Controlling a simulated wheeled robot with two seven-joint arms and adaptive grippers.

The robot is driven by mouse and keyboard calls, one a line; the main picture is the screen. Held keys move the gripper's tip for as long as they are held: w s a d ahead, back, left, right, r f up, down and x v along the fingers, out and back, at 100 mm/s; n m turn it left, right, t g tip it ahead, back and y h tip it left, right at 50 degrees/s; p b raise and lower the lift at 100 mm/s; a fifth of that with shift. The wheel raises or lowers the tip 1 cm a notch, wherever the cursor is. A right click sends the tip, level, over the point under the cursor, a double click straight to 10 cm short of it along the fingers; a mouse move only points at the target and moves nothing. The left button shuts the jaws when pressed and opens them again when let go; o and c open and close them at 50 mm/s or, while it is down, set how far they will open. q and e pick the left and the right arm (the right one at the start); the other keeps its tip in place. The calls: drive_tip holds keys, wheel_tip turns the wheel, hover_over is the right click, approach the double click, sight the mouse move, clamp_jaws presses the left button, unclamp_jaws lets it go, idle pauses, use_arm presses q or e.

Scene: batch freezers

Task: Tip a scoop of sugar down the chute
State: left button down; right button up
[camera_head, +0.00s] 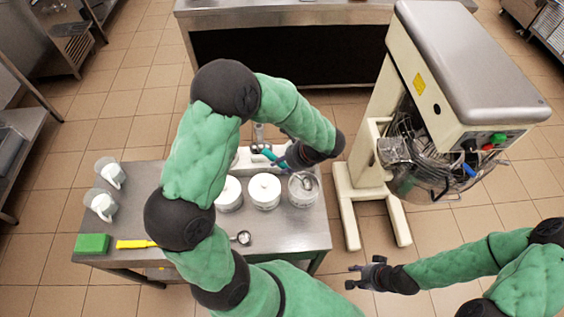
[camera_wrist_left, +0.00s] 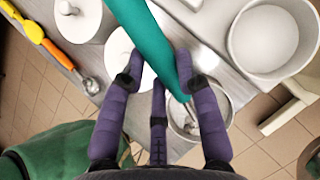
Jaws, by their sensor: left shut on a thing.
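My left gripper (camera_head: 290,160) is shut on the teal handle (camera_head: 268,154) of a scoop, above the back right of the steel table. In the left wrist view the handle (camera_wrist_left: 145,35) slants between the purple fingers. Its lower end is near an open round tub (camera_wrist_left: 198,118) holding something metallic; I cannot tell whether the scoop's bowl is inside it. The tub (camera_head: 303,190) stands at the table's right side. The mixer's wire-guarded bowl and metal chute (camera_head: 394,150) are to the right, apart from the gripper. My right gripper (camera_head: 364,274) is empty, fingers spread.
Two white lidded tubs (camera_head: 229,194) (camera_head: 264,191) stand left of the open tub. The mixer (camera_head: 470,65) stands beyond a floor gap.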

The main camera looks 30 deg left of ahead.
use_arm(q)
drive_tip(key=shift+d+f+b, duration=0.2)
drive_tip(key=shift+f+b, duration=0.8)
drive_tip(key=shift+f, duration=0.35)
drive_tip(key=shift+w+d+r, duration=0.1)
drive_tip(key=shift+d, duration=0.15)
drive_tip(key=shift+w+d, duration=0.15)
drive_tip(key=shift+d, duration=0.85)
drive_tip(key=shift+a+f+h+p, duration=0.2)
drive_tip(key=shift+a+h+p, duration=0.25)
drive_tip(key=shift+h, duration=0.15)
drive_tip(key=shift+r+p, duration=0.4)
drive_tip(key=shift+r, duration=0.1)
drive_tip(key=shift+r+p, duration=0.4)
drive_tip(key=shift+r, duration=0.1)
drive_tip(key=shift+a+r+p, duration=0.15)
drive_tip(key=shift+r+p, duration=0.35)
drive_tip(key=shift+r, duration=0.15)
drive_tip(key=shift+a+r+p, duration=0.15)
drive_tip(key=shift+r+p, duration=0.35)
drive_tip(key=shift+r, duration=0.1)
drive_tip(key=shift+s+a+r+h+p, duration=0.1)
drive_tip(key=shift+s+a+h+p, duration=0.15)
drive_tip(key=shift+a+h+p, duration=0.4)
drive_tip(key=shift+s+a+t+h+p, duration=0.1)
drive_tip(key=shift+a+t+h+p, duration=0.35)
drive_tip(key=shift+h+p, duration=1)
drive_tip(key=shift+a+p, duration=0.2)
drive_tip(key=shift+p, duration=0.4)
